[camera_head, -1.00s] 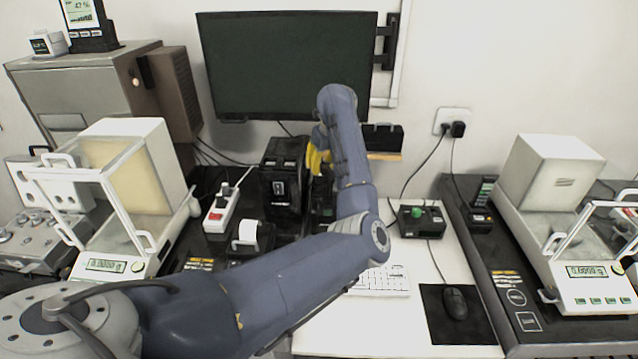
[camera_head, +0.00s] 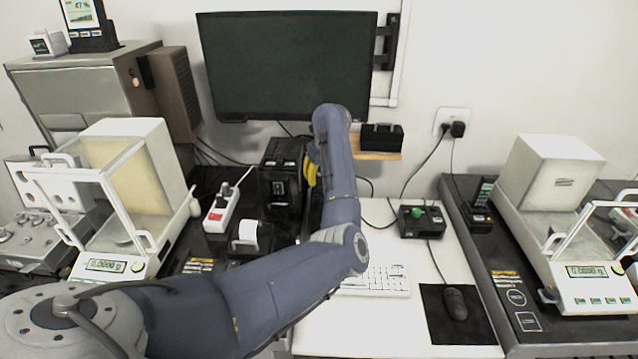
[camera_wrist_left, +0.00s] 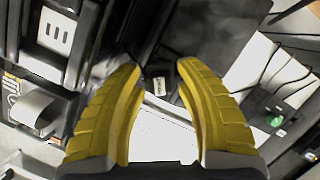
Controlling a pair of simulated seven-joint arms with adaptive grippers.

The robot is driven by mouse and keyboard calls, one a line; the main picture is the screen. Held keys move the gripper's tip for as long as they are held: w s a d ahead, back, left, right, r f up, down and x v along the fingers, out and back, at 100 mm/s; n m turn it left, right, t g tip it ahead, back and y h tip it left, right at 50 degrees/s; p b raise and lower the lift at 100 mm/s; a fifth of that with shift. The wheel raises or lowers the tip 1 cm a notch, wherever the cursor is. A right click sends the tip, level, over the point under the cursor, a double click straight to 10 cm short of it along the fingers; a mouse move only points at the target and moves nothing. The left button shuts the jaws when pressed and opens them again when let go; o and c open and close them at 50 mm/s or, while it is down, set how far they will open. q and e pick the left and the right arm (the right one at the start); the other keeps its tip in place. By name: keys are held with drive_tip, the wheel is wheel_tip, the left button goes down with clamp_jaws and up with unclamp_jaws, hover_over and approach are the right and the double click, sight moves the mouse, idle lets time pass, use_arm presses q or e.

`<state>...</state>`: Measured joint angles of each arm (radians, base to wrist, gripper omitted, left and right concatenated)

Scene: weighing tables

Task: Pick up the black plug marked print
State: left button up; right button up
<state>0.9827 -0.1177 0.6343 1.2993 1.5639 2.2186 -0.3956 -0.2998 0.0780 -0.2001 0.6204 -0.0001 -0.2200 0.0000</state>
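In the left wrist view a small black piece with a pale label (camera_wrist_left: 160,86) lies between and beyond my fingertips. The print on it is too small to read, so I cannot tell for sure that it is the plug marked print. My left gripper (camera_wrist_left: 160,66) is open, with its two yellow fingers apart and nothing held between them. In the head view its yellow fingers (camera_head: 311,172) show beside the black printer-like box, partly hidden by my arm, and the plug is hidden there. My right gripper is in no view.
The black box (camera_head: 283,177) stands close left of my gripper. A white power strip (camera_head: 221,209) is further left. The monitor (camera_head: 287,66) hangs behind. The keyboard (camera_head: 375,281), mouse (camera_head: 455,303) and green-knobbed box (camera_head: 423,222) are to the right. Balances flank both sides.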

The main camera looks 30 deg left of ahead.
use_arm(q)
drive_tip(key=shift+c, duration=0.4)
clamp_jaws()
wheel_tip(320, 180, up, 19)
drive_tip(key=m+h, duration=0.1)
drive_tip(key=m, duration=0.3)
hover_over(319, 174)
drive_tip(key=shift+t, duration=0.4)
drive_tip(key=f, duration=1.2)
drive_tip(key=shift+s+d+f, duration=0.2)
drive_tip(key=shift+s+f, duration=0.2)
drive_tip(key=shift+w+a+m, duration=0.15)
drive_tip(key=shift+w+m, duration=0.25)
drive_tip(key=shift+m, duration=0.7)
drive_tip(key=shift+f+h, duration=0.1)
drive_tip(key=shift+h, duration=0.2)
